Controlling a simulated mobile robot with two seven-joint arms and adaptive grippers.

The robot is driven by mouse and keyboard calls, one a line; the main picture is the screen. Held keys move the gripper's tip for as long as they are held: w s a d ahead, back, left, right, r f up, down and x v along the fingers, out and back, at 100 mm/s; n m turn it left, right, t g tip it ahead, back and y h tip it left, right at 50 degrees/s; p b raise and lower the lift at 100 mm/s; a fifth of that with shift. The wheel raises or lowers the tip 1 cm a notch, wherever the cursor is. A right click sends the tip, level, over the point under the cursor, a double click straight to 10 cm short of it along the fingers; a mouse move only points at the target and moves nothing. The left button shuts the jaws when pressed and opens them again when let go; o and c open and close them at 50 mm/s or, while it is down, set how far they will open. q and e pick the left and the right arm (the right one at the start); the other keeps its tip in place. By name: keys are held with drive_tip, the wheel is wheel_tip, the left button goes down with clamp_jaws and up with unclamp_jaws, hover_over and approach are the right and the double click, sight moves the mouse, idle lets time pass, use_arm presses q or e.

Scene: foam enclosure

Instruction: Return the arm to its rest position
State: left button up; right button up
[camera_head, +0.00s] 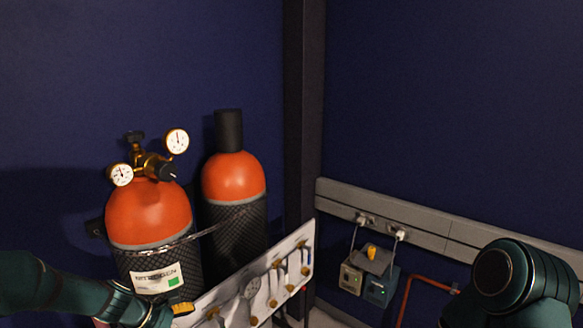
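My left arm (40,285) comes in low from the left edge, in front of the nearer gas cylinder. Its dark green links run along the bottom left and leave the frame at the bottom edge. Its gripper does not show. My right arm (522,283) shows as a rounded dark green joint at the lower right. Its gripper is also out of the frame.
Two orange-topped cylinders, the nearer (148,213) with gauges and the farther (233,178) with a black cap, stand at left. A pale panel with valves (303,250) angles before them. Plugged-in boxes (380,285) hang below the wall rail (430,222).

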use_arm(q)
drive_tip(key=s+d+f+m+y+b, duration=0.2)
drive_tip(key=s+d+f+m, duration=0.5)
drive_tip(key=s+f+m, duration=0.1)
drive_tip(key=s+d+f+m+g+y+b, duration=0.1)
drive_tip(key=s+d+f+m+b, duration=0.2)
drive_tip(key=s+d+f+m, duration=0.5)
drive_tip(key=s+f+m, duration=0.1)
drive_tip(key=s+f, duration=0.2)
drive_tip(key=f, duration=0.2)
drive_tip(key=shift+f+y, duration=0.25)
drive_tip(key=shift+y, duration=0.15)
